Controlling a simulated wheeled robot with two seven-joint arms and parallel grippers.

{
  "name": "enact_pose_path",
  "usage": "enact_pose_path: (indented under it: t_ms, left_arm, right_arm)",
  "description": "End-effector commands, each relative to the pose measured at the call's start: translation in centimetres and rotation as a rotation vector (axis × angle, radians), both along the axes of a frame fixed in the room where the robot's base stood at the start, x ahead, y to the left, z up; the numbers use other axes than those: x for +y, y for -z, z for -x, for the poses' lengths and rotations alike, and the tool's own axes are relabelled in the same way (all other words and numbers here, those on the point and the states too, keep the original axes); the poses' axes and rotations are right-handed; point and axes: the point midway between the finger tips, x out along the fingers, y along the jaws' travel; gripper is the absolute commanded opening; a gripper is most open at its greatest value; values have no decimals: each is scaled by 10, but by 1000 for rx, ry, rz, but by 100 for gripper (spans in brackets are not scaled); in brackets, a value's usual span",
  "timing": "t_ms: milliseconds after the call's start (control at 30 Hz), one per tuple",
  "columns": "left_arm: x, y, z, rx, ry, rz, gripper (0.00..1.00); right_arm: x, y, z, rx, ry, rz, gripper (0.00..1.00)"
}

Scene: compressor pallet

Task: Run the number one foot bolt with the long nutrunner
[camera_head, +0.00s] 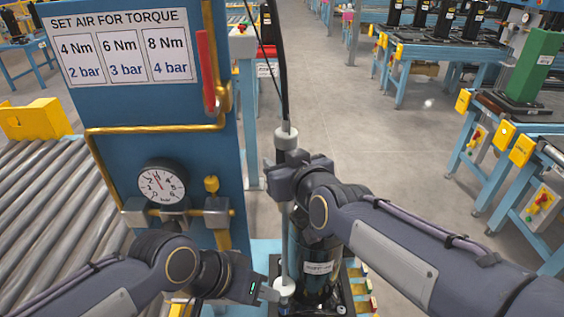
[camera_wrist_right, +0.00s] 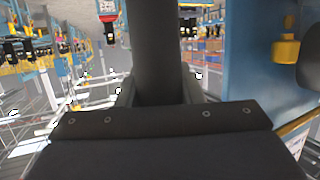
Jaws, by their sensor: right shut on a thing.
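The long nutrunner (camera_head: 284,218) stands upright, with a grey collar at its top and a pale collar at its low end. My right gripper (camera_head: 284,180) is shut on its upper body; in the right wrist view the fingers (camera_wrist_right: 160,95) close on the dark cylinder (camera_wrist_right: 160,45). My left gripper (camera_head: 270,291) is beside the low collar; whether its fingers touch or grip it is unclear. A black compressor (camera_head: 319,262) with a white label stands just right of the tool on a dark base (camera_head: 340,308). The foot bolt under the tool is hidden.
A blue panel (camera_head: 110,100) on the left carries a torque and air chart (camera_head: 120,45), a pressure gauge (camera_head: 162,183), brass pipes and a red lever (camera_head: 206,70). Rollers (camera_head: 45,210) lie left. Small coloured bins (camera_head: 361,288) sit right of the compressor. Open floor (camera_head: 400,140) lies beyond.

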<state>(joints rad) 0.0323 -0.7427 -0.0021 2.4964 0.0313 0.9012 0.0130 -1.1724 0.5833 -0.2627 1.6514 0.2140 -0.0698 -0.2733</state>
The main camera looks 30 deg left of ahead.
Motion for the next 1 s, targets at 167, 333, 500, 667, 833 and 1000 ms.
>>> enact_pose_path:
  t_ms: [167,333,500,667,833,1000]
  left_arm:
    - [0,1,0,0,0,0,36]
    - [0,3,0,0,0,0,36]
    - [0,3,0,0,0,0,36]
    - [0,4,0,0,0,0,36]
    - [0,5,0,0,0,0,36]
    - [0,5,0,0,0,0,36]
  right_arm:
    - [0,2,-1,1,2,-1,0]
    - [0,5,-1,2,2,1,0]
    - [0,5,-1,2,1,2,0]
    - [0,7,0,3,1,3,0]
    - [-1,8,0,3,1,4,0]
    - [0,9,0,4,1,4,0]
